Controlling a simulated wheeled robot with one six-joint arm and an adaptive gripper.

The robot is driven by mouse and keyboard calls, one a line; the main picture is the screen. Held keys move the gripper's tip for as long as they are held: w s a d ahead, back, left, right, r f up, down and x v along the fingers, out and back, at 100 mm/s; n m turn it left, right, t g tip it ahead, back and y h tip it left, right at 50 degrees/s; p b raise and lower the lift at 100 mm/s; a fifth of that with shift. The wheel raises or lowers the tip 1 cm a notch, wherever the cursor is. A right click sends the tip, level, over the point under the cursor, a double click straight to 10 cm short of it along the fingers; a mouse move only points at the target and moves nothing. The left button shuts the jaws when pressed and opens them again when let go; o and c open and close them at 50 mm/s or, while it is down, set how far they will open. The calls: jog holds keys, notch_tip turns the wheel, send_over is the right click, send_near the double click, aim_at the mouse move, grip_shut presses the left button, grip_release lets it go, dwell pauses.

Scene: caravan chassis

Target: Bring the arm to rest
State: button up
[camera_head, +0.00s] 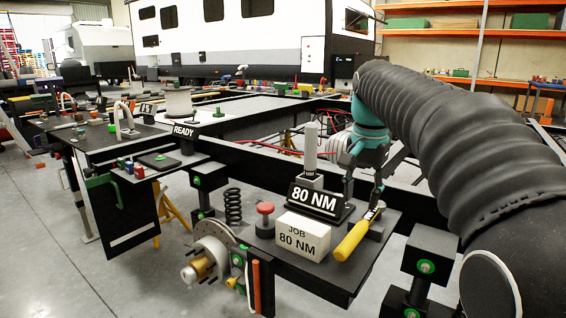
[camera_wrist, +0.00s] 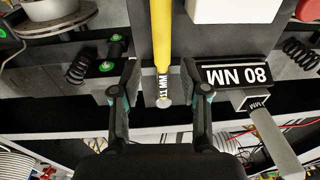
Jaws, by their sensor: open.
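My gripper (camera_head: 363,193) is open, low over the black shelf (camera_head: 374,256) at the front right in the head view. In the wrist view my gripper (camera_wrist: 160,72) shows its two fingers spread wide, with gaps on both sides of a yellow-handled tool. The tool's yellow handle (camera_head: 353,238) lies on the shelf and points to the front. Its handle (camera_wrist: 162,35) in the wrist view runs up from a silver end marked "11 MM", which lies between the fingers. My black sleeved arm reaches in from the right.
An "80 NM" sign (camera_head: 317,201) stands just left of my gripper, with a grey post (camera_head: 310,148) behind it. A white "JOB 80 NM" block (camera_head: 302,237), a red knob (camera_head: 265,217) and a black spring (camera_head: 233,206) are further left. Bare floor (camera_head: 150,285) lies front left.

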jog(key=s+f+n+t, duration=0.2)
jog(key=s+f, duration=0.6)
jog(key=s, duration=0.4)
jog(key=s+f+n+t, duration=0.2)
jog(key=s+f+n, duration=0.3)
jog(key=s+f, duration=0.3)
jog(key=s, duration=0.4)
jog(key=shift+s+f, duration=0.15)
jog(key=shift+s, duration=0.05)
